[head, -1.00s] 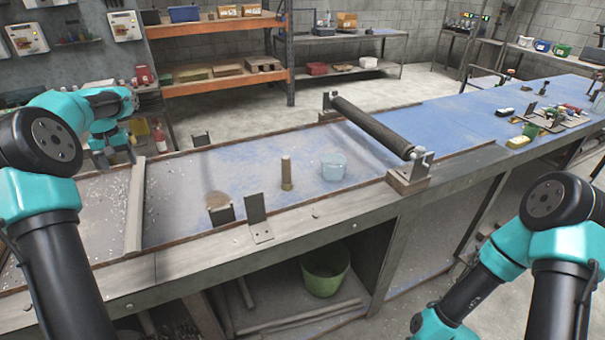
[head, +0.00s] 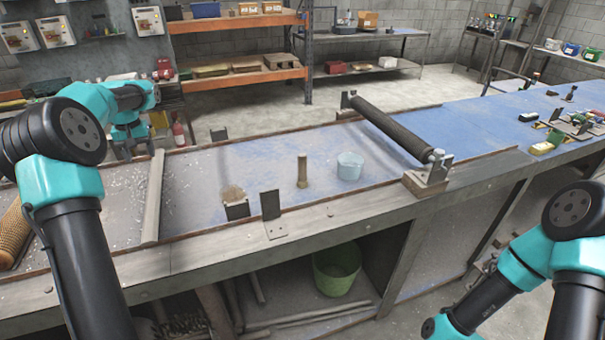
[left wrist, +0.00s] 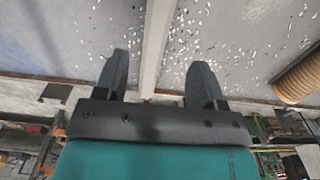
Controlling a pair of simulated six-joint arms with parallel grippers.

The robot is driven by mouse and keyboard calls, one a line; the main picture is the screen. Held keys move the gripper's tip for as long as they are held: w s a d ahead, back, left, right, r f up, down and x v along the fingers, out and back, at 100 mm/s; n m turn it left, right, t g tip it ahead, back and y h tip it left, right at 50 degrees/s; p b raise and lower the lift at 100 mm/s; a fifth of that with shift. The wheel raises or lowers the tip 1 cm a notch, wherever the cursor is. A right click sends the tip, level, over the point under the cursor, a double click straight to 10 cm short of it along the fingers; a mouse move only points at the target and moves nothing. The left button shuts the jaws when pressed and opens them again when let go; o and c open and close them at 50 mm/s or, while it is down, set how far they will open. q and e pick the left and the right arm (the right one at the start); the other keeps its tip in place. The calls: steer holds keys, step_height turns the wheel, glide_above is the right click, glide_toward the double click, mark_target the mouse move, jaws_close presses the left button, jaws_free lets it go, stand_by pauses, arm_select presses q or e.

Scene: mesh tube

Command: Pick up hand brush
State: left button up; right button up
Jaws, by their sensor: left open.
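I cannot surely pick out a hand brush. A small dark and pale block (head: 528,117) lies on the far right of the bench, too small to tell what it is. My left gripper (head: 127,152) is at the far left edge of the bench, near the grey cross bar (head: 152,195). In the left wrist view this gripper (left wrist: 161,62) is open, its fingers spread to either side of the bar in the picture, with nothing held.
A brown mesh tube (head: 14,236) lies at the left; it also shows in the left wrist view (left wrist: 301,80). A wooden peg (head: 302,172), a pale blue cup (head: 349,166) and a dark roller (head: 392,130) stand mid-bench. A yellow block (head: 542,149) lies among clutter at right.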

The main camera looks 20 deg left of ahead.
arm_select(q)
steer(key=w+d+r+n, duration=0.2)
steer(key=w+d+n, duration=0.1)
steer(key=w+d, duration=0.55)
step_height(320, 180, up, 7)
steer(key=n, duration=0.9)
glide_above(302, 165)
steer(key=w, duration=0.1)
steer(key=shift+w+a+r, duration=0.15)
steer(key=shift+w, duration=0.05)
step_height(302, 165, down, 12)
steer(key=shift+f, duration=0.15)
steer(key=shift+w+f, duration=0.1)
steer(key=shift+f, duration=2.5)
